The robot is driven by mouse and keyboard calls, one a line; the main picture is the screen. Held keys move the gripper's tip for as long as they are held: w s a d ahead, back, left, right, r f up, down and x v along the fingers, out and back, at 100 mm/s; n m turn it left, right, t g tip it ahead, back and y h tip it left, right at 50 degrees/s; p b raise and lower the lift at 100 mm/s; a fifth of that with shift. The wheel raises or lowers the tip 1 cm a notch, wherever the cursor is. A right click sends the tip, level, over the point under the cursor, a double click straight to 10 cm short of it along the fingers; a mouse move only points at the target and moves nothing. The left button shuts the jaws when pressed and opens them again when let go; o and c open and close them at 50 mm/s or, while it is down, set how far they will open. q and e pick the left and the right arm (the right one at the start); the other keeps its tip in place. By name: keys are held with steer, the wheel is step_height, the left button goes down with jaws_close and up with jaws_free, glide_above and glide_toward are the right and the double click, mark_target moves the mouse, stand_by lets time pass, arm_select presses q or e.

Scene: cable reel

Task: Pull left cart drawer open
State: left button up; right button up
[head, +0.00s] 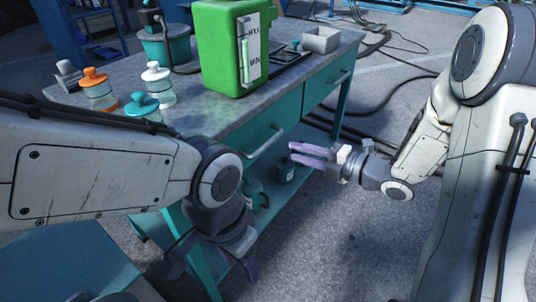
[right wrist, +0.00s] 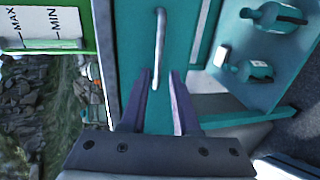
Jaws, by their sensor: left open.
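The teal cart's left drawer (head: 250,146) looks shut and has a pale bar handle (head: 265,144). In the right wrist view the handle (right wrist: 159,45) runs down to between the fingertips. My right gripper (head: 291,152) is open, its purple fingers pointing at the handle's right end. Its fingers also show in the right wrist view (right wrist: 161,75), apart, with the handle's end between them in the picture; I cannot tell whether they touch it. My left gripper (head: 213,268) is open and empty, pointing down in front of the cart's near end. My left arm hides part of the cart.
A green tank (head: 222,50), bottles (head: 157,84) and a grey box (head: 321,40) stand on the cart top (head: 205,112). The right drawer (head: 328,82) is beside the left one. Teal canisters (head: 285,168) stand on the lower shelf. Cables (head: 375,125) lie on the floor; the floor in front is clear.

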mark_target(267, 142)
steer(key=b+x, duration=0.1)
steer(key=x, duration=0.9)
steer(key=shift+a+r, duration=0.1)
steer(key=shift+c, duration=0.2)
jaws_close()
stand_by(1.0)
